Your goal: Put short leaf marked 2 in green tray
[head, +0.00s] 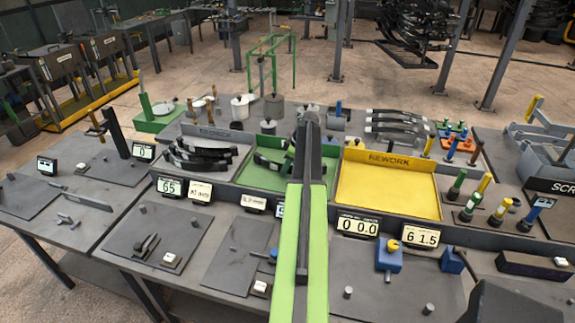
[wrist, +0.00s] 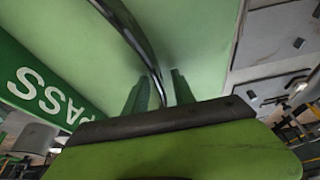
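The green tray (head: 262,181) is on the middle bench in the head view, partly behind my arm. A dark curved leaf (head: 268,164) lies low in it, beside the green fingers of my gripper (head: 288,160). In the wrist view the leaf (wrist: 133,38) runs down between the two fingertips (wrist: 158,82) above the green tray floor (wrist: 195,35). A gap shows between the leaf and the right finger, so the fingers look open around it. The tray wall reads PASS. No number on this leaf is readable, and its lower end is hidden by my gripper.
A yellow REWORK tray (head: 388,188) stands right of the green tray. A grey tray (head: 212,136) with several dark leaves (head: 200,155) stands to its left. Cylinders stand behind. More dark leaves (head: 398,124) lie on a rack behind the yellow tray. Displays line the front.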

